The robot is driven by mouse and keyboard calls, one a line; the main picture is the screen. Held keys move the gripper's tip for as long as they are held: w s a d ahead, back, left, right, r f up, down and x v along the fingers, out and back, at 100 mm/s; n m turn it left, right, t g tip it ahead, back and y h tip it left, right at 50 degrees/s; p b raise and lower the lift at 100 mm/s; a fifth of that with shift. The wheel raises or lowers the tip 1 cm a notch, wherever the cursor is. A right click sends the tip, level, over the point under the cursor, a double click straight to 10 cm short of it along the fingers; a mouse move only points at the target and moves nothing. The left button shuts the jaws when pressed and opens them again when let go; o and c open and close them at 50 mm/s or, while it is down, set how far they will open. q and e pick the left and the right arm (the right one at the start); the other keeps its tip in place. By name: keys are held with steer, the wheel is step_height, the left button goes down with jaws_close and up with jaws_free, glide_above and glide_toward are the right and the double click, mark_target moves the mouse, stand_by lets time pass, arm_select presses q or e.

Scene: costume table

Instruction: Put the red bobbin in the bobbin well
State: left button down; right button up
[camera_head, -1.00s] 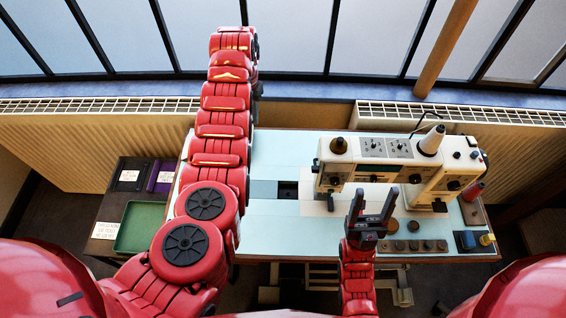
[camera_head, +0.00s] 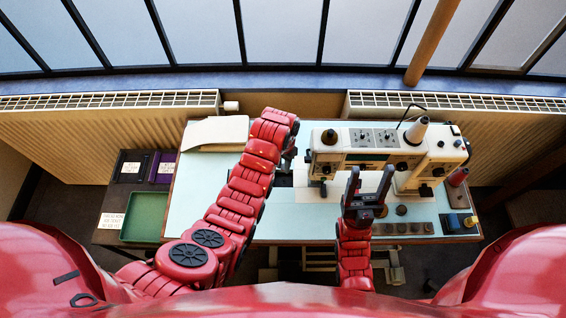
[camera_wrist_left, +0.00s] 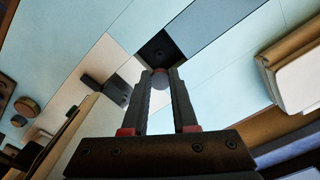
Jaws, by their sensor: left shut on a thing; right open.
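My left gripper (camera_head: 289,158) is just left of the sewing machine's end. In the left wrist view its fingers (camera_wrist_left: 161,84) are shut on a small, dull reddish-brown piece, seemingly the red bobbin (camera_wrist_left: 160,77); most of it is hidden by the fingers. A dark square opening in the pale blue table, seemingly the bobbin well (camera_wrist_left: 160,47), shows just beyond the fingertips. I cannot tell the height of the bobbin above it. In the head view the opening is mostly hidden by my left arm. My right gripper (camera_head: 367,188) is open and empty in front of the machine.
The white sewing machine (camera_head: 385,141) stands on the right of the pale blue table (camera_head: 200,188). Several dark round pieces lie along the front right, near a blue block (camera_head: 452,223). A cream piece (camera_head: 218,132) lies back left. A green tray (camera_head: 145,215) is left of the table.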

mark_target(283, 182)
arm_select(q)
steer(key=shift+f+b, duration=1.65)
steer(key=shift+f, duration=2.35)
steer(key=shift+f+b, duration=0.4)
steer(key=shift+f, duration=0.05)
steer(key=shift+s+f, duration=0.1)
steer(key=c, duration=0.6)
jaws_free()
steer(key=shift+a, duration=0.1)
